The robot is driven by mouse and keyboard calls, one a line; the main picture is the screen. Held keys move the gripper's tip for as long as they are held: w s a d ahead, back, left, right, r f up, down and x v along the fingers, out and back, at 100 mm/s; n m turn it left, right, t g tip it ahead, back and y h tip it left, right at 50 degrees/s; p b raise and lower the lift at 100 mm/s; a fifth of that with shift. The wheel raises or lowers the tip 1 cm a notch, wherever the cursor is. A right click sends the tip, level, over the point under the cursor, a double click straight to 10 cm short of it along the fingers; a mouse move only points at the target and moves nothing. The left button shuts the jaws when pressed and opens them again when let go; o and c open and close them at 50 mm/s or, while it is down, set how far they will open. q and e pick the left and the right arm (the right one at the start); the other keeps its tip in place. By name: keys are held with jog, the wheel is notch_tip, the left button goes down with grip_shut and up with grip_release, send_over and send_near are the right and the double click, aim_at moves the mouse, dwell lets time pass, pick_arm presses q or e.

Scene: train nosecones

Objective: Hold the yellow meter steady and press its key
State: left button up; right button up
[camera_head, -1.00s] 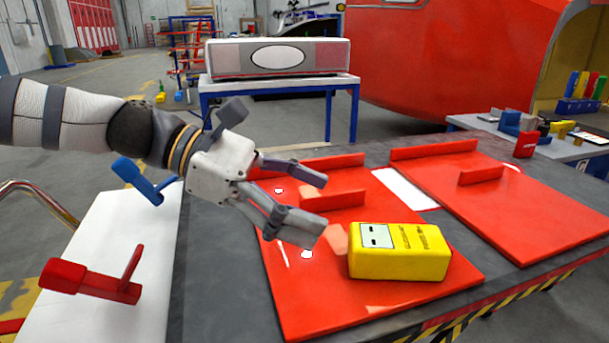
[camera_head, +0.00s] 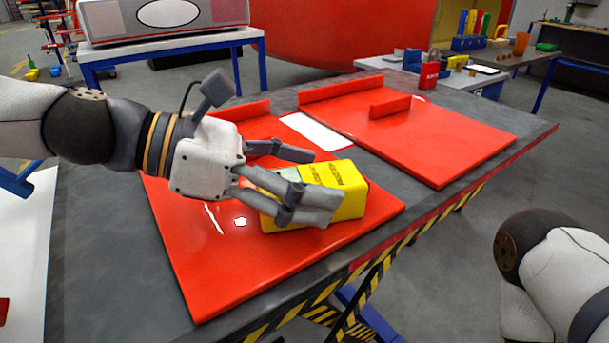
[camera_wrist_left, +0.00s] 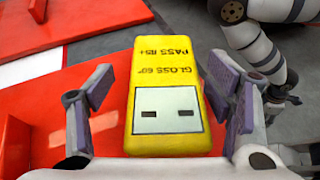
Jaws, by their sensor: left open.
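The yellow meter (camera_head: 348,190) lies on the near red panel (camera_head: 205,270) on the grey table. In the left wrist view the meter (camera_wrist_left: 165,65) shows a pale display (camera_wrist_left: 166,122) with two dark marks and printed lettering; I cannot make out a key. My left gripper (camera_head: 318,180) is open, with one finger on each side of the meter; the wrist view shows gaps between both fingers and the meter. My right arm (camera_head: 565,265) shows at the lower right of the head view. What looks like my right gripper (camera_wrist_left: 282,97) is small in the wrist view, its jaws unclear.
A second red panel (camera_head: 430,140) with a raised strip lies on the table to the right. Striped tape (camera_head: 400,255) marks the table's front edge. A side table at the back right holds a red block (camera_head: 429,75) and other small items.

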pick_arm(q)
jog(key=c, duration=1.6)
jog(key=shift+o, duration=0.2)
pick_arm(e)
jog(key=shift+c, duration=0.2)
grip_shut()
pick_arm(q)
jog(key=shift+f, duration=0.2)
